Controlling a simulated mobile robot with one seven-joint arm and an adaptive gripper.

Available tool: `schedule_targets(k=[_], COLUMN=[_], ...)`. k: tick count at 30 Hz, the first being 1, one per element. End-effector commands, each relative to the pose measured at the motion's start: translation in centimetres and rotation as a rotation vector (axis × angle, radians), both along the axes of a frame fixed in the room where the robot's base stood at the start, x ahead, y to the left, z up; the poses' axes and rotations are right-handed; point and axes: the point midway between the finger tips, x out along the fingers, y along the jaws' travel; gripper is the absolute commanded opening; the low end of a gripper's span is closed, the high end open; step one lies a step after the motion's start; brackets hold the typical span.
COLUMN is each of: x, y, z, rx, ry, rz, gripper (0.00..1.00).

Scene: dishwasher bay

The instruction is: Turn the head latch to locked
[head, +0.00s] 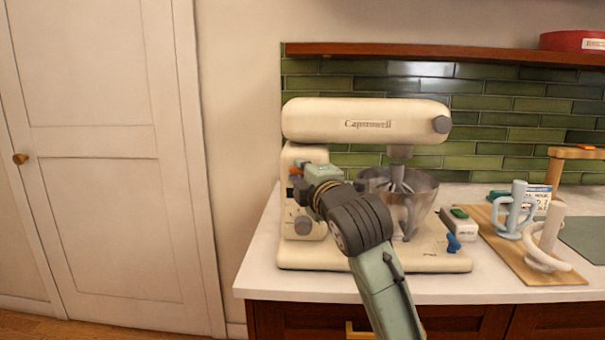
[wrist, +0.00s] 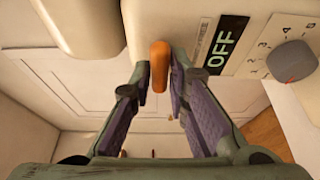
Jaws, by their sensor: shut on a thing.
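The head latch is a small orange lever (wrist: 160,62) on the mixer's side, just left of a green-on-black OFF label (wrist: 226,44) in the wrist view. My gripper (wrist: 160,90) is shut on the orange lever, with one finger on each side of it. In the head view my gripper (head: 302,172) is at the left end of the mixer, below the head, and mostly hides the lever.
A grey dial (wrist: 291,61) with numbers is beside the label. A white door (head: 95,200) is at the left. The counter's front left is clear.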

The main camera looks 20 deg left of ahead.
Motion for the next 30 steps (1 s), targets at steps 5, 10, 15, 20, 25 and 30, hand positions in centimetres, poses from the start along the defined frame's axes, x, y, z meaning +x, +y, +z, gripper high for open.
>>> schedule_targets(k=[5,10,15,20,25,30], x=[0.0,0.0,0.0,-0.4,-2.6,-5.5], y=[0.0,0.0,0.0,-0.4,-2.2,-4.5], z=[0.0,0.0,0.0,0.0,0.1,0.1], rx=[0.000,0.001,0.001,0.002,0.002,0.002], ry=[0.000,0.001,0.000,-0.001,-0.002,-0.002], rz=[0.000,0.000,0.000,-0.001,-0.003,-0.002], gripper=[0.24,0.33,0.33,0.33,0.33,0.33])
